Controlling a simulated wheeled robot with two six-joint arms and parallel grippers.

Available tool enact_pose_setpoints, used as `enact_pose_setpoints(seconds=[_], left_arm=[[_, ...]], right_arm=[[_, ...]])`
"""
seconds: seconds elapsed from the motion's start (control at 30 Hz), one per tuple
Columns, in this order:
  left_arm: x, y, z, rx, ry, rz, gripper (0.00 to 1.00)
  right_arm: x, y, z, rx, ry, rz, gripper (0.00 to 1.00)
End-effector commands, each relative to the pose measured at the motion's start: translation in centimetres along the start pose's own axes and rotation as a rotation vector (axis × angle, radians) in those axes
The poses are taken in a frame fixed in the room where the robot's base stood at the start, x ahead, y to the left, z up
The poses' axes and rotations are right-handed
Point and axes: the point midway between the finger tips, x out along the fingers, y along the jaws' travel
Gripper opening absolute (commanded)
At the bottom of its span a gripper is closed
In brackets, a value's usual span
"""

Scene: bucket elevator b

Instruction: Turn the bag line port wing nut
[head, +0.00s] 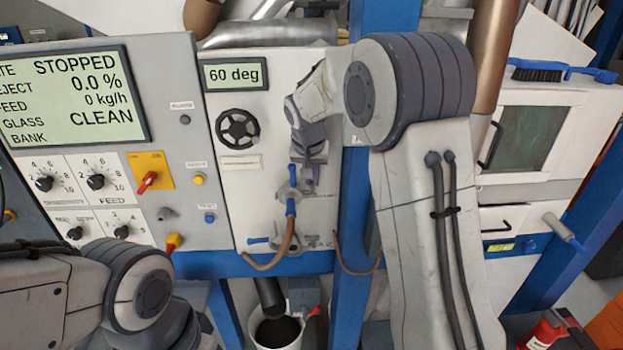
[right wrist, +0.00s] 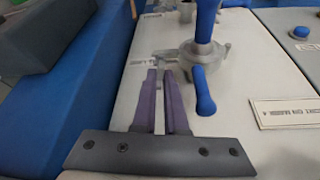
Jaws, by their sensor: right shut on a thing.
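My right gripper (head: 307,178) reaches down to the port from above. In the right wrist view its purple fingers (right wrist: 160,78) are nearly together, closed on the wing nut. My left gripper is out of view; only part of that arm shows at lower left.
A second fitting with a blue handle (head: 258,240) sits lower on the panel, and a brown hose (head: 275,258) hangs from the port. A black handwheel (head: 238,129) and a display (head: 235,74) reading 60 deg are above left. A blue post (head: 355,215) stands close right.

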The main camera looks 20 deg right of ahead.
Motion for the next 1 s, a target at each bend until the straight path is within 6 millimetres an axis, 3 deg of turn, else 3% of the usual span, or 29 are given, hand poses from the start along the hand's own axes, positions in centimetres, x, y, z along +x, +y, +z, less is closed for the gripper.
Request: enact_pose_setpoints(seconds=[0.17, 0.2, 0.57, 0.67, 1.0], left_arm=[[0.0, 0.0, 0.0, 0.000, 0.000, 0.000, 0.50], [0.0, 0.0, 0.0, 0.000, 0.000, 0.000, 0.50], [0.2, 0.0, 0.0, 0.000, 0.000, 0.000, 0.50], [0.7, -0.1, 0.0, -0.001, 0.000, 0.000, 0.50], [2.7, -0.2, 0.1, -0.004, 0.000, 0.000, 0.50]], right_arm=[[-0.1, 0.0, -0.1, 0.001, 0.003, -0.001, 0.00], [-0.1, 0.0, -0.1, 0.001, 0.003, -0.001, 0.23], [-0.3, 0.0, -0.1, 0.002, 0.003, 0.000, 0.23], [-1.3, -0.1, -0.1, 0.003, 0.006, -0.001, 0.23], [-7.8, -0.1, -0.1, 0.002, 0.007, -0.003, 0.23]])
